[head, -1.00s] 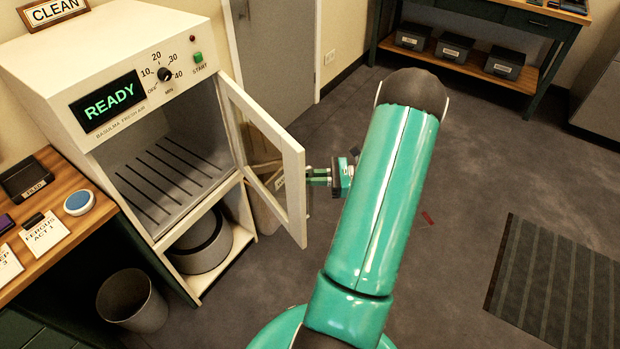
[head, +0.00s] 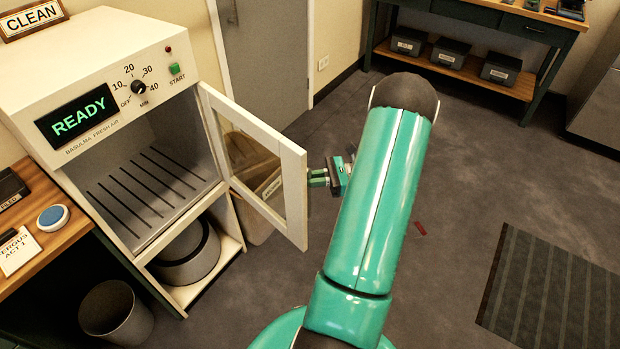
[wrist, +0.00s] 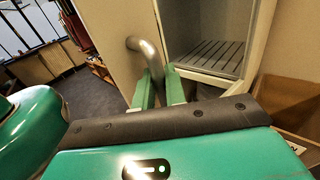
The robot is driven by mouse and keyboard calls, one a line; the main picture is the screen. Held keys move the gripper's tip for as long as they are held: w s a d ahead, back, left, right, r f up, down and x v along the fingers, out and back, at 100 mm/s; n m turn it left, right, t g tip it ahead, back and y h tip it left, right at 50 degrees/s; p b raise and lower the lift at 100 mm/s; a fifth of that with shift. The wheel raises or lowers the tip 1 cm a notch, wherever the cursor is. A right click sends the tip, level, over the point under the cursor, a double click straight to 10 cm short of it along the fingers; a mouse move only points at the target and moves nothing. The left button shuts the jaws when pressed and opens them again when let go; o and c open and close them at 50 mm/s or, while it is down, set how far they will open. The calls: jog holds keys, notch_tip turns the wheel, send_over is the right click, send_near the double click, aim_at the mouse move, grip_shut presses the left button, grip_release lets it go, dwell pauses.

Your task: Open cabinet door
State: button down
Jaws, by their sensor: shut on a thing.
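The white cabinet (head: 100,75) with a READY display stands at the left in the head view. Its glass-paned door (head: 293,190) stands open, hinged beside the slatted chamber and swung out to the right. My gripper (head: 312,178) is at the door's free edge, partly hidden behind my arm. In the wrist view my green fingers (wrist: 158,92) are closed around the metal bar handle (wrist: 150,58) of the door. The cabinet's slatted inside (wrist: 215,55) shows beyond the door there.
A lower shelf of the cabinet holds a round grey drum (head: 188,255). A grey bin (head: 115,312) stands on the floor at the lower left. A beige bin (head: 262,205) shows behind the door.

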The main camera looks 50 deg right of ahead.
jog(key=shift+d, duration=0.2)
dwell(0.3)
jog(key=c, duration=1.6)
grip_release()
jog(key=shift+w, duration=0.1)
jog(key=shift+o, duration=0.2)
jog(key=v, duration=1.4)
